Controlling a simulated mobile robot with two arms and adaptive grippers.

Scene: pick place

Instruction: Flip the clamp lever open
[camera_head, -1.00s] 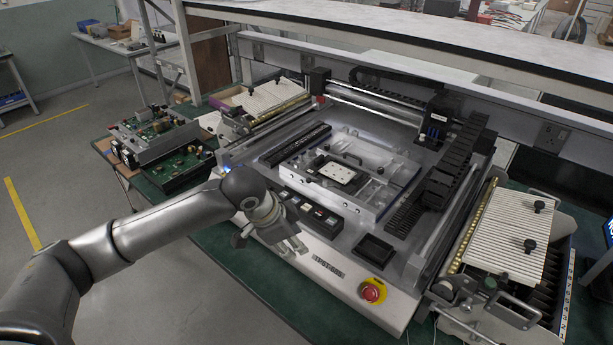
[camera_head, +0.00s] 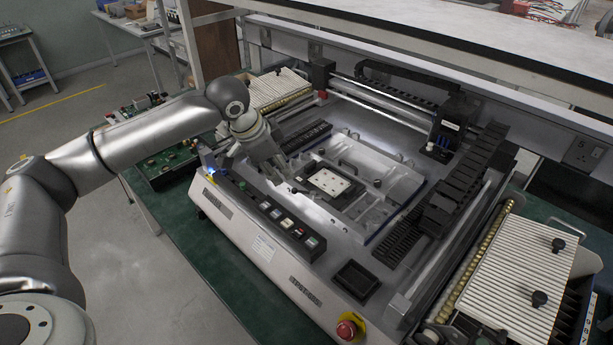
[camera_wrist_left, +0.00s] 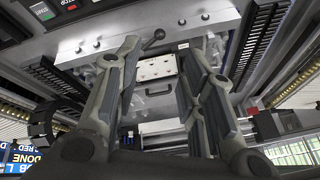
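The clamp lever (camera_wrist_left: 153,40) is a short thin rod with a black ball knob. In the left wrist view it shows at top centre, at the fixture's edge beside a white plate with holes (camera_wrist_left: 154,67). My left gripper (camera_wrist_left: 162,46) is open, with its two fingers spread on either side of the knob. Nothing is between the fingers that they visibly touch. In the head view my left gripper (camera_head: 283,180) is low over the near left side of the metal fixture (camera_head: 378,212), and I cannot make out the lever there. My right gripper is out of view.
The machine's front panel has a row of buttons (camera_head: 275,213) and a red emergency stop (camera_head: 346,329). A black gantry head (camera_head: 440,140) stands at the back right. A black U-shaped handle (camera_wrist_left: 153,92) stands on the fixture. An empty black tray (camera_head: 356,280) sits at the front.

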